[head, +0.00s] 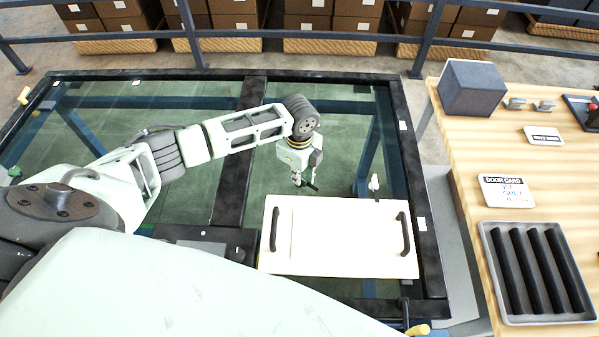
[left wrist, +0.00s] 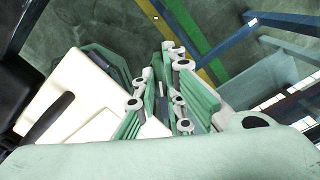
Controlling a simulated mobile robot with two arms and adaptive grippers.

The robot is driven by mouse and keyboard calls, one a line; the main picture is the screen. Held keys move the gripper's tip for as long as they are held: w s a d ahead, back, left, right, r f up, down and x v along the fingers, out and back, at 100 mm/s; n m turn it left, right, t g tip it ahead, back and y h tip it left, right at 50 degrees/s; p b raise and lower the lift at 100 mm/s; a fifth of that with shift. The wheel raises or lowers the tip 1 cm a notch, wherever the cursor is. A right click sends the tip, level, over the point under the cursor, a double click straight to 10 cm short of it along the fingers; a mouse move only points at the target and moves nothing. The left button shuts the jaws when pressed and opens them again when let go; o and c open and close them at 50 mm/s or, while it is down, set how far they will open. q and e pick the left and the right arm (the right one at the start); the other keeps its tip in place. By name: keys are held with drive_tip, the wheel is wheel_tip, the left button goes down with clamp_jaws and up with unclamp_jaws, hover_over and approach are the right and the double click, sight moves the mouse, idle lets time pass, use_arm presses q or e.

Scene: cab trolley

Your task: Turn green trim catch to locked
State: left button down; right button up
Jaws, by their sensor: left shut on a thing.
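The white trim panel (head: 345,240) lies on the dark frame, with a black handle at each side; it also shows at the left in the left wrist view (left wrist: 75,95). My left gripper (head: 304,184) points down at the panel's far edge, left of its middle, and is shut there. The green trim catch seems to be between its fingers; the fingers hide most of it, and its lock position cannot be told. In the left wrist view the fingers (left wrist: 160,85) are close together. A white catch (head: 375,184) stands farther right on the same edge. My right gripper is not in view.
A dark frame (head: 412,165) with glass surrounds the panel. A wooden bench (head: 455,130) at the right holds a grey block (head: 471,88), a door card sign (head: 506,191) and a ribbed tray (head: 488,270). A blue rail and boxes stand behind.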

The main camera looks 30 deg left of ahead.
use_arm(q)
drive_tip(key=m, duration=0.5)
drive_tip(key=shift+m, duration=0.3)
drive_tip(key=m, duration=0.5)
drive_tip(key=shift+m, duration=0.3)
drive_tip(key=shift+w, duration=0.1)
drive_tip(key=c, duration=1.8)
unclamp_jaws()
drive_tip(key=shift+c, duration=0.2)
wheel_tip(320, 180, up, 12)
